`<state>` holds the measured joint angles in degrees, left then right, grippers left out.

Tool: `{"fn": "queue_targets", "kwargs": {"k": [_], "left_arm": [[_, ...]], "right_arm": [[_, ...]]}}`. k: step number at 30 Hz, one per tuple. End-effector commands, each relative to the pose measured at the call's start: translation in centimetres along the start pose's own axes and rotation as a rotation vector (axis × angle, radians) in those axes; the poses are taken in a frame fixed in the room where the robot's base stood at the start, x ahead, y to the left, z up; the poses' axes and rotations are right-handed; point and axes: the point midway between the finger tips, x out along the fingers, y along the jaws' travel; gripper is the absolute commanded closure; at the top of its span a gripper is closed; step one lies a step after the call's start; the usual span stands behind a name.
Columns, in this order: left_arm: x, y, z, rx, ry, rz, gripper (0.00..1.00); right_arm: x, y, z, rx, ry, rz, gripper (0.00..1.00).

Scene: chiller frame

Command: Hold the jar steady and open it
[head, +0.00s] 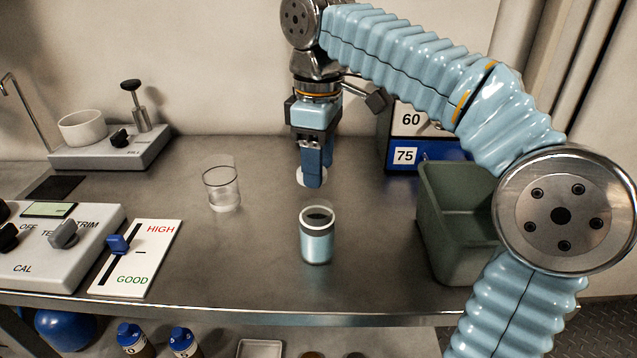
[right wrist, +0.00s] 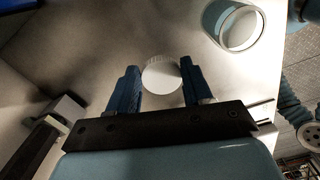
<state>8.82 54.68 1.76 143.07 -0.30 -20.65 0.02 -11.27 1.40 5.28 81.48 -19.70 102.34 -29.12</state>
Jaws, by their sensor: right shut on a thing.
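The jar (head: 317,245) stands upright and open on the bench, with a pale blue body, a dark band and a clear rim. Its open mouth also shows at the top right of the right wrist view (right wrist: 240,27). My right gripper (head: 312,182) points down behind the jar, apart from it. It is shut on a white lid (head: 301,176), partly hidden by the fingers in the head view. In the right wrist view the round, ridged lid (right wrist: 161,74) sits between the two blue fingers. My left gripper is in neither view.
An empty glass (head: 222,188) stands left of the jar. A green bin (head: 459,240) is at the right, before drawers marked 60 and 75 (head: 405,157). A HIGH/GOOD slider panel (head: 137,258) and control box (head: 55,245) are at left. Bench around the jar is clear.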

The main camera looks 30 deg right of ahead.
Motion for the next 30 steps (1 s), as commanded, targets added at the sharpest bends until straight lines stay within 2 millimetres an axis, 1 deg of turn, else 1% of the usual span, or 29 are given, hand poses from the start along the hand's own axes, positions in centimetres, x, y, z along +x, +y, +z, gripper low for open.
{"fn": "queue_targets", "kwargs": {"k": [1,7,10,12,15,24,27,28,30], "left_arm": [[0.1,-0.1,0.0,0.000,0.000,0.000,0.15],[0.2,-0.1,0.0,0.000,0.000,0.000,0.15],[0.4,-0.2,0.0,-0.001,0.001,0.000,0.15],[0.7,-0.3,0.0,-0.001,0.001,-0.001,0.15],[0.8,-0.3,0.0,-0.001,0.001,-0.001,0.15],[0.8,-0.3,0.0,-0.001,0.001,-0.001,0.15],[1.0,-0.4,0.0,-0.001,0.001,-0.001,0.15],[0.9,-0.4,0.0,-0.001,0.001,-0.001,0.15],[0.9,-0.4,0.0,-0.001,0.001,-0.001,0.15]], "right_arm": [[0.7,0.4,-0.1,0.000,-0.002,-0.001,0.87],[2.1,1.6,-0.4,0.001,-0.002,-0.002,0.87],[3.6,2.8,-0.8,0.002,-0.003,-0.002,0.87],[5.0,2.6,-0.7,0.000,-0.002,-0.002,0.87],[6.1,2.6,-0.7,0.000,-0.001,-0.001,0.87],[6.3,2.6,-0.7,0.000,0.000,-0.001,0.87],[6.7,2.6,-0.7,0.000,0.000,-0.001,0.87],[6.6,2.5,-0.7,0.000,0.000,-0.001,0.47],[6.5,2.5,-0.7,0.000,0.000,-0.001,0.37]]}}
